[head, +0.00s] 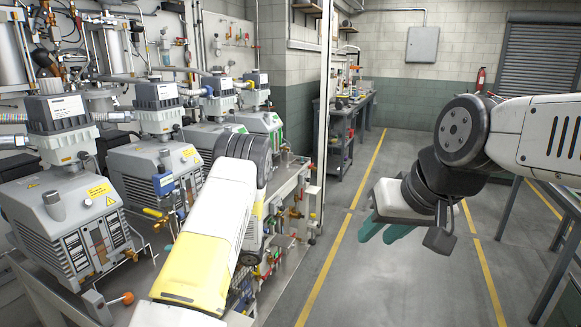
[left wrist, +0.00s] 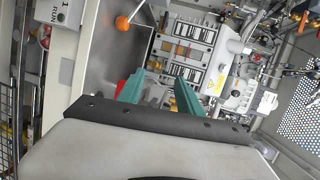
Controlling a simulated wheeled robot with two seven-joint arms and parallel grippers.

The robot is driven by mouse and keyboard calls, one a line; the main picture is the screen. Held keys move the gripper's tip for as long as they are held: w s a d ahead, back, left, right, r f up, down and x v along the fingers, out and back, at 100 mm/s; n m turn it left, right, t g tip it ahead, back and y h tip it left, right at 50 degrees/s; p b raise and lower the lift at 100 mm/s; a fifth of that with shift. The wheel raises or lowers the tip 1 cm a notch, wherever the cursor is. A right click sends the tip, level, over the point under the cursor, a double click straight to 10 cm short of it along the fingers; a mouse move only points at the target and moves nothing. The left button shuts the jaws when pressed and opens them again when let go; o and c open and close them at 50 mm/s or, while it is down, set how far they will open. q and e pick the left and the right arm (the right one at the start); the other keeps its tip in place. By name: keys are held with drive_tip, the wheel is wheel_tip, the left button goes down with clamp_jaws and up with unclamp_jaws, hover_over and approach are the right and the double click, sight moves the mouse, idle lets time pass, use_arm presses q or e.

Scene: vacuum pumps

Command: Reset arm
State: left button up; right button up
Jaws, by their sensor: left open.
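My right gripper (head: 377,238) hangs over the grey floor aisle in the head view, its two teal fingers apart and pointing down and left. Nothing shows between them. My left arm (head: 217,225), white and yellow, reaches in front of the pump bench in the head view; its gripper is hidden there. In the left wrist view my left gripper (left wrist: 156,88) is open and empty, its two teal fingers pointing toward the bench and a vacuum pump (left wrist: 190,52).
Several grey vacuum pumps (head: 72,232) stand on the bench at the left, with an orange knob (head: 127,298) at its front. A table (head: 565,210) stands at the right. A workbench (head: 345,115) is farther back. The aisle floor (head: 375,285) between yellow lines is clear.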

use_arm(q)
drive_tip(key=s+d+r+t+h, duration=0.2)
drive_tip(key=s+d+r+h, duration=0.7)
drive_tip(key=s+d+r, duration=0.2)
drive_tip(key=s+d+r+t+h, duration=0.2)
drive_tip(key=s+d+r+h, duration=0.6)
drive_tip(key=s+d+r, duration=0.3)
drive_tip(key=s+r, duration=0.4)
drive_tip(key=r, duration=0.2)
drive_tip(key=shift+r+t+h, duration=0.2)
drive_tip(key=shift+t+h, duration=0.2)
